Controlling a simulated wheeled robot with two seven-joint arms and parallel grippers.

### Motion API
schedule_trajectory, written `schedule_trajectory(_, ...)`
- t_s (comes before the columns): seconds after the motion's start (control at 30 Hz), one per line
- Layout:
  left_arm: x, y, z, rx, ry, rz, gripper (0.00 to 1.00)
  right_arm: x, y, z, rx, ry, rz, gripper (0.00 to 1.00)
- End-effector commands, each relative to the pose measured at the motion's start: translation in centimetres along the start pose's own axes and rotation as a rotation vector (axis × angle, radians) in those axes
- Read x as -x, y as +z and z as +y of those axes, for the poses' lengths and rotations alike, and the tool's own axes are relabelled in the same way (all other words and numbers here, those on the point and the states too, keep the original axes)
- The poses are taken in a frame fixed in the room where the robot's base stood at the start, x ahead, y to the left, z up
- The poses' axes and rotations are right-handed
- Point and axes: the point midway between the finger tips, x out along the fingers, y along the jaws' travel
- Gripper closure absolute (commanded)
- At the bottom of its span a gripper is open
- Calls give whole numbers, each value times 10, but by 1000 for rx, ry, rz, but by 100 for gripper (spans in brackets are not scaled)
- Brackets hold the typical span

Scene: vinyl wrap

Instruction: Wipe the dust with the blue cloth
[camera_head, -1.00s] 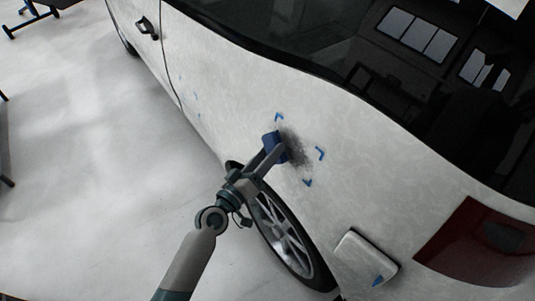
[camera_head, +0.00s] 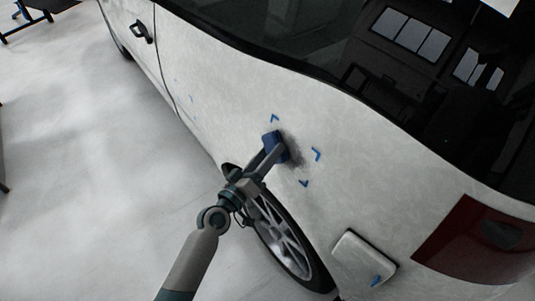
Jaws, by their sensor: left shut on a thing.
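A dark grey dust patch (camera_head: 294,151) lies on the white car's rear side panel (camera_head: 380,165), inside blue corner marks (camera_head: 316,154). My left gripper (camera_head: 274,155) is shut on the blue cloth (camera_head: 270,142), a small dark blue piece at its tip. The cloth is at the left edge of the dust patch and appears to be against the panel. The gripper hides part of the cloth. My right gripper is not in view.
The rear wheel (camera_head: 287,240) is just below my left gripper. An open fuel flap (camera_head: 363,258) sticks out at lower right, near the red tail light (camera_head: 480,243). The pale floor (camera_head: 90,180) at left is clear.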

Motion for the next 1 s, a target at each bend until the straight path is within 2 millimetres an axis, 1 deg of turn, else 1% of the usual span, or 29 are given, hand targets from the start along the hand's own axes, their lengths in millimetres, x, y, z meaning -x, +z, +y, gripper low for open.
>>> schedule_trajectory(0.17, 2, 4, 4, 0, 0, -1, 68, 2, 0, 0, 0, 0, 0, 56)
schedule_trajectory(0.6, 12, 24, 25, 1, 1, 0, 68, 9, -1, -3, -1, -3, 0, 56)
schedule_trajectory(1.0, 13, 26, 27, 0, 0, 1, 68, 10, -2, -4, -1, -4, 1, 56)
